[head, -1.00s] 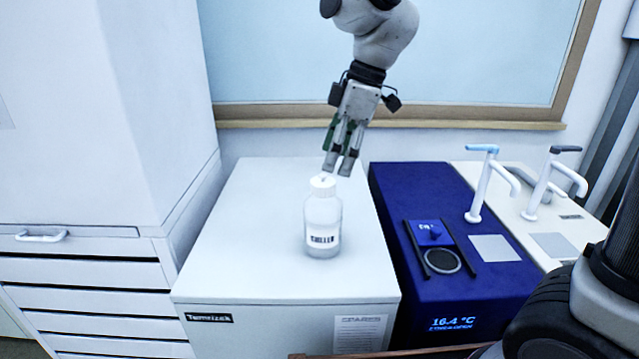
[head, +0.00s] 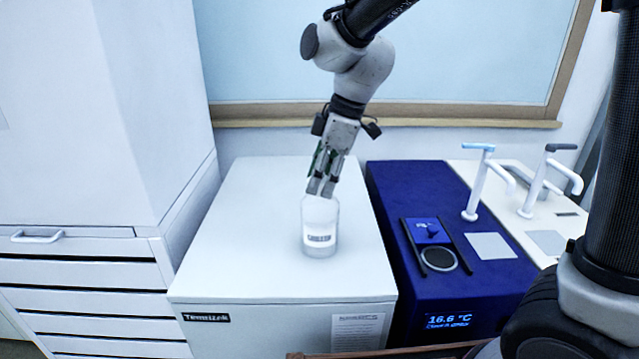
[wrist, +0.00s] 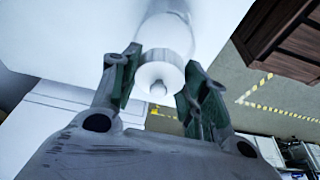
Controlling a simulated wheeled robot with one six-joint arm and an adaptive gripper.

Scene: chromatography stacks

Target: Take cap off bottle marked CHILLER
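The bottle marked CHILLER (head: 320,230) is clear with a dark label and stands upright on the white cabinet top. Its white cap is hidden behind my fingertips in the head view; in the wrist view the cap (wrist: 158,76) shows between the two fingers, with a small knob on top. My gripper (head: 321,187) is tilted, at the top of the bottle. In the wrist view my gripper (wrist: 160,80) appears open, one green-padded finger on each side of the cap and close to it. Whether a pad touches the cap is hard to tell.
The white cabinet (head: 260,230) is otherwise clear on top. To its right stands a dark blue unit (head: 390,215) with a display and a round plate. White taps (head: 480,185) stand further right. A tall white cabinet (head: 110,120) is at left, and a framed panel (head: 430,65) is behind.

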